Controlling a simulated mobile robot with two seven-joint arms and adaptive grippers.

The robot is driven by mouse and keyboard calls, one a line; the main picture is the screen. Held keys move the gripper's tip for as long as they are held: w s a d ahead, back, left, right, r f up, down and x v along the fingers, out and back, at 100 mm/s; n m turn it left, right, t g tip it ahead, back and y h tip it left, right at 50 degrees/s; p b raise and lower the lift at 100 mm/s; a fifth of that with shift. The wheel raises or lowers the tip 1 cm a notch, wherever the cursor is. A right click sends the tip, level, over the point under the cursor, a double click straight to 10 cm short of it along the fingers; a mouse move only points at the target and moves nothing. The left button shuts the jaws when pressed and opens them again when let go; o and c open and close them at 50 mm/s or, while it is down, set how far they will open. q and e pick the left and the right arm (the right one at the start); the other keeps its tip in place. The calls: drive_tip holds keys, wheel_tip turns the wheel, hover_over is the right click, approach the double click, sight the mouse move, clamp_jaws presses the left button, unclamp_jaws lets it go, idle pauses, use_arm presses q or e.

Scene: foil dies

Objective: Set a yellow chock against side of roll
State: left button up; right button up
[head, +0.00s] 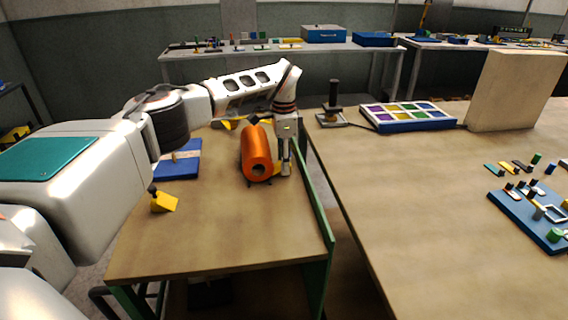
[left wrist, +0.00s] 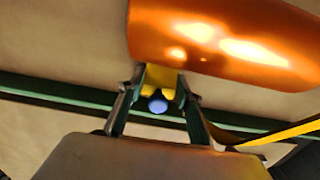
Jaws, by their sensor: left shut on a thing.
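An orange roll (head: 256,150) lies on the small wooden table, its hollow end facing me. It also fills the top of the left wrist view (left wrist: 225,40). My left gripper (head: 286,170) is down beside the right side of the roll. In the left wrist view it (left wrist: 158,92) is shut on a yellow chock (left wrist: 161,76) with a bluish knob. The chock is right at the roll's edge; I cannot tell whether they touch. Another yellow chock (head: 164,203) with a dark knob stands apart at the table's left front. My right gripper is not in view.
A green rail (head: 318,200) runs along the table's right edge, close to my left gripper. A blue tray or mat (head: 178,163) lies left of the roll. The table's front is clear. A larger table (head: 400,190) stands to the right.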

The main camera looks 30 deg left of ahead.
use_arm(q)
drive_tip(key=shift+f, duration=0.2)
drive_tip(key=o, duration=1.1)
drive_tip(key=shift+r, duration=0.25)
wheel_tip(320, 180, up, 12)
drive_tip(key=shift+f+p, duration=0.1)
drive_tip(key=shift+p, duration=0.45)
